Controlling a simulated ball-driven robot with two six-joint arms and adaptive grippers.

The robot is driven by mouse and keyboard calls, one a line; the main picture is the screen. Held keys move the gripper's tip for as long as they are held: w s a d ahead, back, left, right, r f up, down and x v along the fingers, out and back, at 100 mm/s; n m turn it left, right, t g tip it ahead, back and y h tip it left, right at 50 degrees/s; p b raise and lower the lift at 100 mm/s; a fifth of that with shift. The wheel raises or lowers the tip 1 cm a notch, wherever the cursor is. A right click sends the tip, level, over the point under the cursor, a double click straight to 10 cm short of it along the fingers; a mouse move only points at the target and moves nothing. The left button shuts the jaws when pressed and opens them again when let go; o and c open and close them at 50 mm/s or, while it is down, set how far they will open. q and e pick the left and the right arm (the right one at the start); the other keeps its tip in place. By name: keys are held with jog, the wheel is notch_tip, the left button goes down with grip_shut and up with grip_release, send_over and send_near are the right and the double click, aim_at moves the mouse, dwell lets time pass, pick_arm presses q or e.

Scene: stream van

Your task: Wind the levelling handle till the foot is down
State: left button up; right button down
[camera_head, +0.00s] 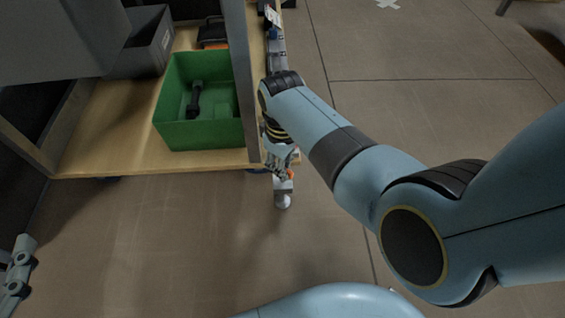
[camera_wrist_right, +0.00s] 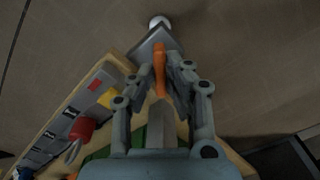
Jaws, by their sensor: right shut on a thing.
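The orange levelling handle (camera_wrist_right: 160,68) stands between the fingers of my right gripper (camera_wrist_right: 166,62) in the right wrist view, and the gripper is shut on it. In the head view my right gripper (camera_head: 279,168) is at the near edge of the wooden deck, and only a sliver of orange shows beside it. A grey bracket (camera_wrist_right: 150,45) lies beyond the handle, with a rounded white end (camera_wrist_right: 158,21) past it. This white end also shows in the head view (camera_head: 282,201). Whether it is the foot, and its height above the floor, I cannot tell. Part of my left gripper (camera_head: 20,265) shows at the left edge.
A green crate (camera_head: 188,135) with a dark tool (camera_head: 195,100) in it stands on the wooden deck (camera_head: 110,155). A grey bin (camera_head: 150,42) is behind it. A grey upright post (camera_head: 240,70) rises close to my right forearm. The floor (camera_head: 160,235) in front is clear.

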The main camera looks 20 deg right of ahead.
jog(key=shift+r+m+p, duration=0.15)
jog(key=shift+m+p, duration=0.55)
jog(key=shift+m, duration=0.1)
jog(key=shift+m+p, duration=0.7)
jog(key=shift+m, duration=0.3)
pick_arm(q)
jog(key=s+a+f+n+g+y, duration=0.1)
jog(key=s+f+g, duration=0.4)
jog(key=f+g, duration=0.1)
jog(key=shift+s+a+f+g+p, duration=0.15)
jog(key=shift+s+f+g+p, duration=0.15)
jog(key=shift+g, duration=0.3)
pick_arm(e)
jog(key=shift+m, duration=0.8)
jog(key=c, duration=1.4)
grip_release()
jog(key=shift+o, duration=0.2)
jog(key=shift+f, duration=0.2)
